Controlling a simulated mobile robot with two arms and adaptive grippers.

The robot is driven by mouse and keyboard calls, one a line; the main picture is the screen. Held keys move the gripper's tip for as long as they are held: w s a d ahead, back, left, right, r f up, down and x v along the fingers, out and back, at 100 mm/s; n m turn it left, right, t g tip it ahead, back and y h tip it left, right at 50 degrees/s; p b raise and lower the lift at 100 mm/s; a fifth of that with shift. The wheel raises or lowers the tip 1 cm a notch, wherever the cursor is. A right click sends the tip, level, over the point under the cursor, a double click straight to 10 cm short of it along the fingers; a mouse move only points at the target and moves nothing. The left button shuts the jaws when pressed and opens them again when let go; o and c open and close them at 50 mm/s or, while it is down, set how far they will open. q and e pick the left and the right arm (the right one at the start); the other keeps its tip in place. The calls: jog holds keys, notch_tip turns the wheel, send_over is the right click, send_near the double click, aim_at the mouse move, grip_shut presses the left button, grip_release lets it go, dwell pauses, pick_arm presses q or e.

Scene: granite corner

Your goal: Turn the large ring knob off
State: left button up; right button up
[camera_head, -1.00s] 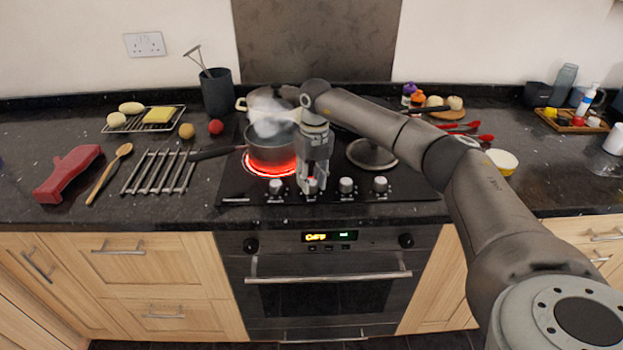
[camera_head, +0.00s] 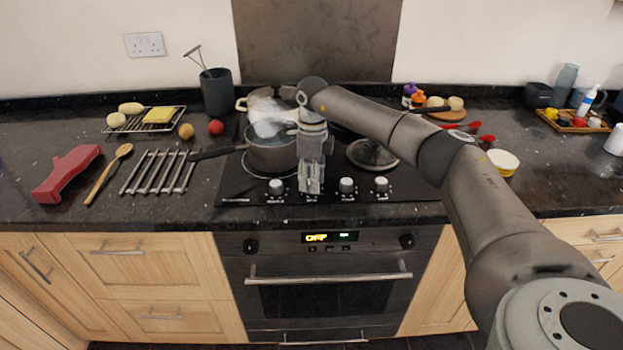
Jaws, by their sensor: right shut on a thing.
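The black glass hob (camera_head: 405,190) has a row of several silver knobs along its front edge. My right gripper (camera_head: 310,190) comes down over the second knob from the left and is shut on it; its fingers hide that knob almost fully. The leftmost knob (camera_head: 275,187) and the two to the right, the third knob (camera_head: 347,186) and the fourth knob (camera_head: 381,185), are free. The large ring (camera_head: 253,170) at the front left is dark, with a grey saucepan (camera_head: 270,157) on it that still steams. My left gripper is out of view.
The saucepan's handle (camera_head: 215,152) sticks out left, towards a metal trivet (camera_head: 158,172). A cream-handled pot (camera_head: 262,97) stands behind. A lid (camera_head: 372,154) lies on the right of the hob. The worktop's front edge is clear.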

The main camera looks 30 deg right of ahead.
jog(key=shift+n, duration=0.6)
jog(key=o, duration=1)
jog(key=shift+o, duration=0.2)
notch_tip(320, 180, up, 12)
jog(key=shift+w+d, duration=0.2)
jog(key=shift+d, duration=0.05)
jog(key=shift+a+f, duration=0.1)
